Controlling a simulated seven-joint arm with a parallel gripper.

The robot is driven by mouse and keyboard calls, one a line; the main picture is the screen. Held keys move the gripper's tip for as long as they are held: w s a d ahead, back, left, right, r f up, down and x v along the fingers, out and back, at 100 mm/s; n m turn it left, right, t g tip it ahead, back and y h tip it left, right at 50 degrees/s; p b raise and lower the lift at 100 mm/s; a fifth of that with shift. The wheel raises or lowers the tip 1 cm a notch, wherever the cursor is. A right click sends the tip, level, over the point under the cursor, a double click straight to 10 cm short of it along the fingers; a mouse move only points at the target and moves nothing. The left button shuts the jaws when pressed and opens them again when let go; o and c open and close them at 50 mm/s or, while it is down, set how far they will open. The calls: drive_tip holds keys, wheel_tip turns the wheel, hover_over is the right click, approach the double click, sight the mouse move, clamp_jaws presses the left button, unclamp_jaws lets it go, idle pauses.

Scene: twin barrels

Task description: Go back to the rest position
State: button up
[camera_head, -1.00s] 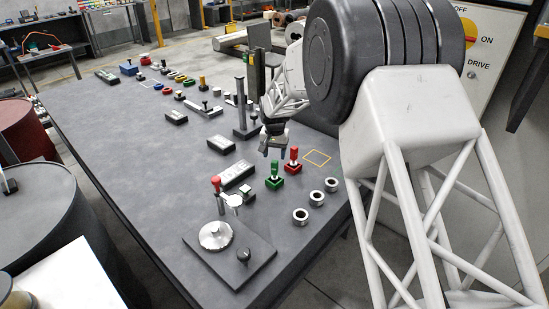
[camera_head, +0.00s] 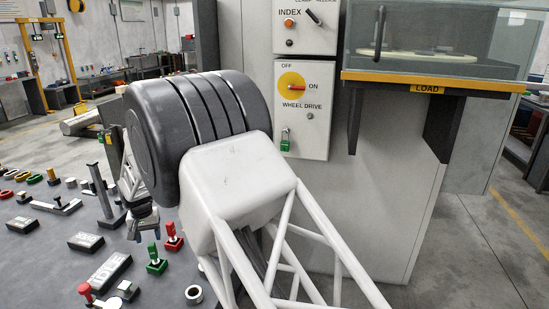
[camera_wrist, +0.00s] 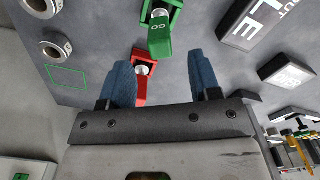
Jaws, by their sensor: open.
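My gripper (camera_head: 138,230) hangs over the dark grey table, at the lower left of the head view. A green-handled padlock-like piece (camera_head: 155,262) and a red-handled one (camera_head: 173,240) stand on the table beside the gripper. In the wrist view the green piece (camera_wrist: 160,32) lies beyond the fingertips and the red piece (camera_wrist: 142,72) is beside the left finger, apparently below it.
The table (camera_head: 45,265) holds several blocks, rings and a black stand (camera_head: 110,195). A wall panel (camera_head: 302,110) has a WHEEL DRIVE switch (camera_head: 292,87) with a green padlock (camera_head: 285,138) hanging below. A glass-sided LOAD station (camera_head: 430,86) stands right.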

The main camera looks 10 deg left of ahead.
drive_tip(key=w+d+r+m, duration=0.1)
drive_tip(key=w+d+r, duration=0.1)
drive_tip(key=d+r, duration=0.75)
drive_tip(key=w+d+r, duration=0.1)
drive_tip(key=d+r, duration=0.3)
drive_tip(key=d, duration=1)
drive_tip(key=w+d+r+m, duration=0.1)
drive_tip(key=w+d+r, duration=0.1)
drive_tip(key=d+r, duration=0.65)
drive_tip(key=s+d+r+m+t, duration=0.15)
drive_tip(key=s+d, duration=0.25)
drive_tip(key=d, duration=0.8)
drive_tip(key=s+d+r, duration=0.3)
drive_tip(key=s+d, duration=0.1)
drive_tip(key=d, duration=0.8)
drive_tip(key=s+d+f+m+t, duration=0.1)
drive_tip(key=s+d+f+m, duration=0.1)
drive_tip(key=s+d, duration=1.9)
drive_tip(key=s+f, duration=0.1)
drive_tip(key=s, duration=0.3)
drive_tip(key=shift+s+d+m, duration=0.15)
drive_tip(key=shift+s+m, duration=0.05)
drive_tip(key=shift+m, duration=0.15)
